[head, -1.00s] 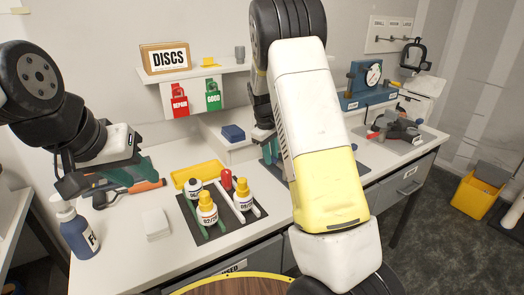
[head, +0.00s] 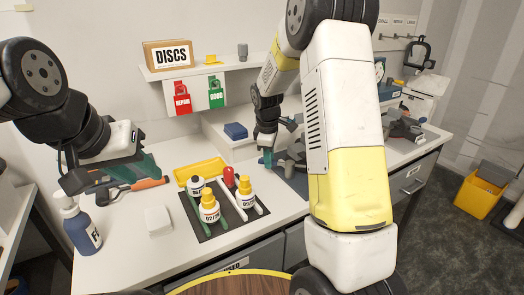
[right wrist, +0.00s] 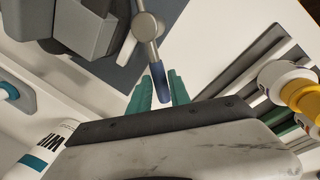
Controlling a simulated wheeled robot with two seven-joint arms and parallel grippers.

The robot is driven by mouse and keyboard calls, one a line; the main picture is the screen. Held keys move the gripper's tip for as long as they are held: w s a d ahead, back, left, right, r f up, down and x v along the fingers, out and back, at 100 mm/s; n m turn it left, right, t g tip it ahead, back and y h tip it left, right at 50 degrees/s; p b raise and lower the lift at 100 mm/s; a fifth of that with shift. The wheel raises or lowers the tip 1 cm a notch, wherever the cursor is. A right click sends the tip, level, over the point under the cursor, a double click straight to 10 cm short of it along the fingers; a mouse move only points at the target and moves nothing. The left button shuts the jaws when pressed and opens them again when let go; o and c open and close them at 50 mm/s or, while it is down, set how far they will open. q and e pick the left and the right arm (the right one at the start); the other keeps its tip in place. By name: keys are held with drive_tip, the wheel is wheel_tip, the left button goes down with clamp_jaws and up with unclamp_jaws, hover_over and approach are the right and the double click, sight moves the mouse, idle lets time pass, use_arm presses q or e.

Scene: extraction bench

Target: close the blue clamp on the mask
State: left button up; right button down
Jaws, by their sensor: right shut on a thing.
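In the right wrist view, the blue clamp handle (right wrist: 160,84) hangs from a metal lever with a round pivot. My right gripper (right wrist: 160,88) is shut on this handle, with a teal finger on each side. A dark grey body (right wrist: 85,28), seemingly the mask, lies beside the lever; only part of it shows. In the head view my right gripper (head: 267,158) is low over the dark mat, next to the grey part (head: 288,160). The clamp itself is too small to make out there.
A dark tray (head: 222,226) with several bottles stands left of my right gripper, with a yellow tray (head: 201,171) behind it. A blue box (head: 235,131) sits on the step behind.

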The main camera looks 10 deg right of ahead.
drive_tip(key=s+n, duration=0.2)
drive_tip(key=n, duration=0.1)
drive_tip(key=shift+s+a+n+y, duration=0.15)
drive_tip(key=shift+n+y, duration=0.15)
drive_tip(key=shift+s+d+n+y, duration=0.15)
drive_tip(key=shift+s+n+y, duration=0.1)
drive_tip(key=shift+s+n, duration=0.8)
drive_tip(key=shift+s+d+n+y, duration=0.1)
drive_tip(key=shift+s+n+y, duration=0.3)
drive_tip(key=shift+n, duration=1.05)
drive_tip(key=shift+s, duration=0.1)
drive_tip(key=c, duration=1.2)
unclamp_jaws()
drive_tip(key=shift+c, duration=0.2)
wheel_tip(320, 180, up, 8)
drive_tip(key=s, duration=0.1)
drive_tip(key=shift+s+d+f, duration=0.15)
drive_tip(key=shift+s+d, duration=0.1)
drive_tip(key=shift+d, duration=0.05)
